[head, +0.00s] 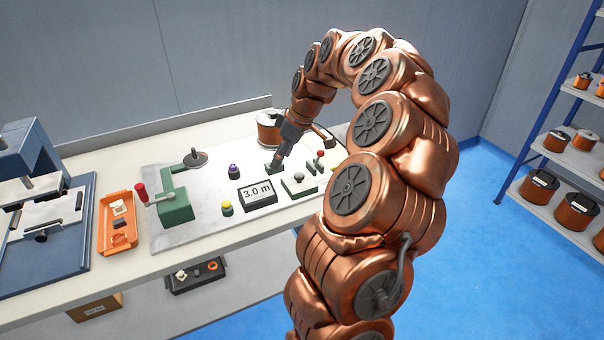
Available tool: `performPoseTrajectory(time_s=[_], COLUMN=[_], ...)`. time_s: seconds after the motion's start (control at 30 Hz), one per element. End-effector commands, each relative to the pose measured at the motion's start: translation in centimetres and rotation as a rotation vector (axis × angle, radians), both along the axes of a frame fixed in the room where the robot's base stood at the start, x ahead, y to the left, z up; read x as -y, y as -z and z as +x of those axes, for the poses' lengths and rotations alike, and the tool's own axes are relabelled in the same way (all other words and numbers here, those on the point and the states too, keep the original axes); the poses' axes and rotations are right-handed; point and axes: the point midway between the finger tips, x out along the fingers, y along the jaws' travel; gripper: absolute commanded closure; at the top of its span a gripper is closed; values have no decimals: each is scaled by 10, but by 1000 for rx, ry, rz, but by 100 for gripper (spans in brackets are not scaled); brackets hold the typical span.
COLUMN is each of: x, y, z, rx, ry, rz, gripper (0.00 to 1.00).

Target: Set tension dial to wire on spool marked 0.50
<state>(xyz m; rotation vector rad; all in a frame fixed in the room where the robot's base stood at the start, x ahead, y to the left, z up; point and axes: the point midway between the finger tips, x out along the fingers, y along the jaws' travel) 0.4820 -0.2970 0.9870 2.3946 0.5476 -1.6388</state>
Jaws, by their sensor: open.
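A green hand winder (176,205) with a red-handled crank stands left of the display. An orange tray (118,222) lies further left. Shelves (562,170) of spools stand right.

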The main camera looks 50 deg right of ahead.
Motion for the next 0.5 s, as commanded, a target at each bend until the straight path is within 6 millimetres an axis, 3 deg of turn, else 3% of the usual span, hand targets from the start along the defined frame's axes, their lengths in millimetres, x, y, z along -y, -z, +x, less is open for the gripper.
performPoseTrajectory(time_s=[0.03, 0.1, 0.2, 0.33, 0.5], x=[24, 51, 76, 90, 91], y=[10, 20, 28, 34, 42], z=[-3, -8, -15, -19, -17], rx=[8, 18, 26, 29, 30], ry=[19, 33, 46, 51, 52], rz=[-6, -19, -33, -44, -44], gripper=[40, 40, 40, 40, 40])
